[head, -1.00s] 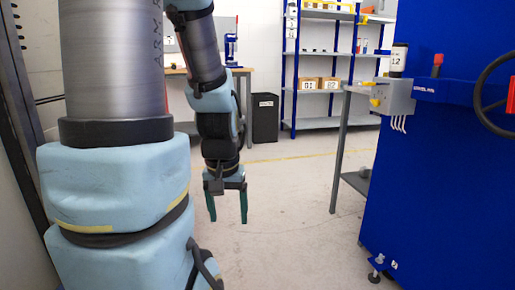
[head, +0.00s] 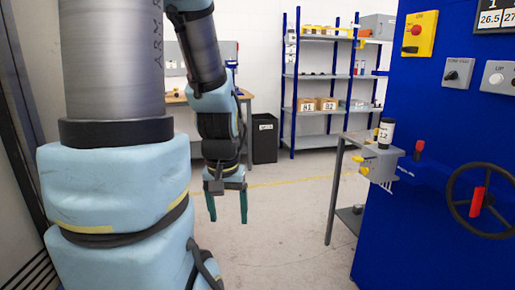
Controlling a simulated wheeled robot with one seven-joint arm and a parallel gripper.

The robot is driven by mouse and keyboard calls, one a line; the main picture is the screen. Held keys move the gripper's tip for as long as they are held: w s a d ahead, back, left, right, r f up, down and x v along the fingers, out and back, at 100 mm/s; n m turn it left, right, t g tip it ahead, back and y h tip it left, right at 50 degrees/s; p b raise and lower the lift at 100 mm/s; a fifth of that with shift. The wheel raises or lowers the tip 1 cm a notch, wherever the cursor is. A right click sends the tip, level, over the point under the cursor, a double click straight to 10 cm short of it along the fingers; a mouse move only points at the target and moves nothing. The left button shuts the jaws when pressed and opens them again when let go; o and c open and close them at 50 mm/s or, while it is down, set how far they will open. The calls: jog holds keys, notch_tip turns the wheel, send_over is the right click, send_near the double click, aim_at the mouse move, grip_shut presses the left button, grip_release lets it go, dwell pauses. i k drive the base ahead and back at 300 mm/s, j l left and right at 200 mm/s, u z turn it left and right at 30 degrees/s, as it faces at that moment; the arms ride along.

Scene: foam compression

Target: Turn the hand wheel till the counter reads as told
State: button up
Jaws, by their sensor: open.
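The black hand wheel (head: 482,200) with a red handle (head: 477,202) is on the front of the blue machine (head: 440,150), at the right edge of the head view. My gripper (head: 227,221) hangs pointing down over the floor, left of the machine and well apart from the wheel. Its two green fingers are spread with nothing between them.
A red and yellow button box (head: 420,34), a selector knob (head: 458,73) and an "UP" switch (head: 498,78) are on the blue machine. A grey box with a labelled bottle (head: 386,133) juts from its left side. Shelves (head: 330,75) and a black bin (head: 265,138) stand behind. The middle floor is clear.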

aim_at(482, 198)
jog(key=z, duration=1.5)
